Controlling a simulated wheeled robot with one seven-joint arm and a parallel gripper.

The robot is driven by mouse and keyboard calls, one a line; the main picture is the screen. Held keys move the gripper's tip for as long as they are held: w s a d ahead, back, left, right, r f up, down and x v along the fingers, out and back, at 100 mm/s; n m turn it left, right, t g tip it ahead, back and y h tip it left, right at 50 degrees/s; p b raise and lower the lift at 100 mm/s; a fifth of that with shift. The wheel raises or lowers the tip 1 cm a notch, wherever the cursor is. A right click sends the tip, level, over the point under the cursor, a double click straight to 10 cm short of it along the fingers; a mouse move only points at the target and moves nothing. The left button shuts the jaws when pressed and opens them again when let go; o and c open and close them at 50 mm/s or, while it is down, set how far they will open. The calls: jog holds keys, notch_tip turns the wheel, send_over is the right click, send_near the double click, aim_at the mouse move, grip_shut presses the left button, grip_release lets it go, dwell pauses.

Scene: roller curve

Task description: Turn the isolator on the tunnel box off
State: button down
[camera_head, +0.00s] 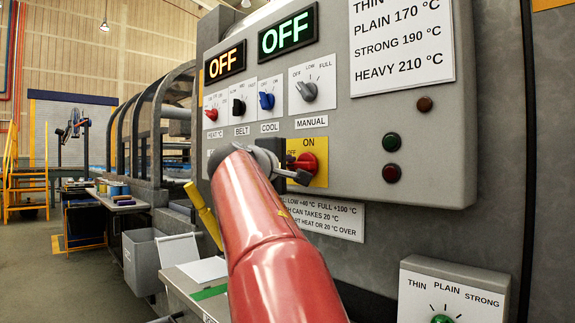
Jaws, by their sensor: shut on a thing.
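The grey tunnel box (450,150) carries a yellow plate (320,180) on its lower front, marked ON at the top and OFF at the left. The red isolator knob (308,161) sits on this plate. My gripper (297,174) is at the knob, coming from the lower left, and is shut on it. My red arm and the gripper hide the knob's left and lower parts. I cannot tell exactly which mark the knob points to.
Above are red HEAT (211,114), black BELT (239,107), blue COOL (266,101) and grey MANUAL (307,91) knobs, close to my gripper. Two displays (225,64) (288,34) read OFF. Green (391,142) and dark red (391,173) buttons sit right. A smaller box (455,290) stands below.

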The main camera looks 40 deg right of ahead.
jog(key=c, duration=1.4)
grip_release()
jog(key=shift+o, duration=0.2)
jog(key=b+v, duration=0.2)
jog(key=v, duration=0.5)
jog(key=shift+s+a, duration=0.15)
jog(key=shift+a, duration=0.2)
jog(key=shift+f, duration=0.15)
